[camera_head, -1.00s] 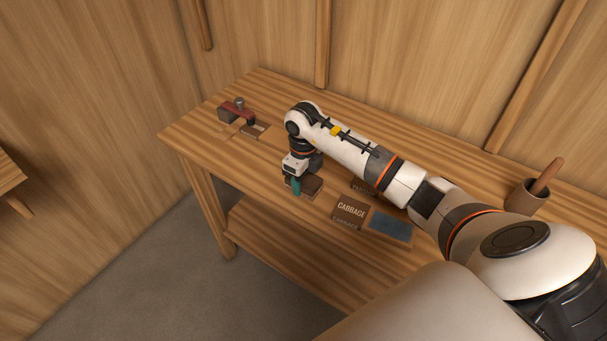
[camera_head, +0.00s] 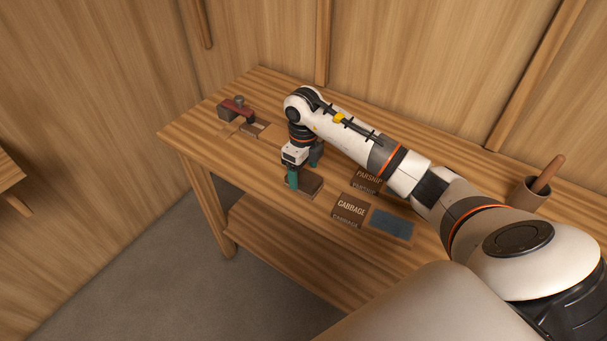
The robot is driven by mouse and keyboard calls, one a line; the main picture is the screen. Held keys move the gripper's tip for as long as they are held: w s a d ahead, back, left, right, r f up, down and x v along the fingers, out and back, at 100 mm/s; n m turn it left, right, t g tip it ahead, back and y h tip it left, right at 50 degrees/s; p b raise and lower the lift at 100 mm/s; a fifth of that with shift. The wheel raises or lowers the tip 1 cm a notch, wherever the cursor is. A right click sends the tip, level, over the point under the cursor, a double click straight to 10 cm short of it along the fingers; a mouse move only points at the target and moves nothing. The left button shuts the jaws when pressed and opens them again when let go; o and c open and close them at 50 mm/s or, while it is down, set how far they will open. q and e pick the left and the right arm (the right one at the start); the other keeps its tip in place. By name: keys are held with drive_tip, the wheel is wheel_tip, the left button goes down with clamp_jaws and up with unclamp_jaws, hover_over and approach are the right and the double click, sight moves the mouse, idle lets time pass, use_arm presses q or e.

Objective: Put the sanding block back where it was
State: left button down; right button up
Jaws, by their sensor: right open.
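A dark brown block (camera_head: 308,187), which looks like the sanding block, lies flat on the wooden workbench (camera_head: 225,137) near its front edge. My right gripper (camera_head: 304,170) points down just behind and above it, with its teal fingers apart. One finger overlaps the block's left end in the picture; I cannot tell whether it touches. Nothing shows held between the fingers. A blue-grey sheet (camera_head: 391,224) lies farther right at the front edge. My left gripper is not in view.
A sign reading CABBAGE (camera_head: 350,209) and one reading PARSNIP (camera_head: 367,181) are right of the block. A pot with a wooden handle (camera_head: 528,194) stands at the right.

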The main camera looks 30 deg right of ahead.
sight(304, 177)
wheel_tip(304, 177, up, 9)
drive_tip(key=b, duration=0.1)
drive_tip(key=shift+r, duration=0.2)
idle(0.4)
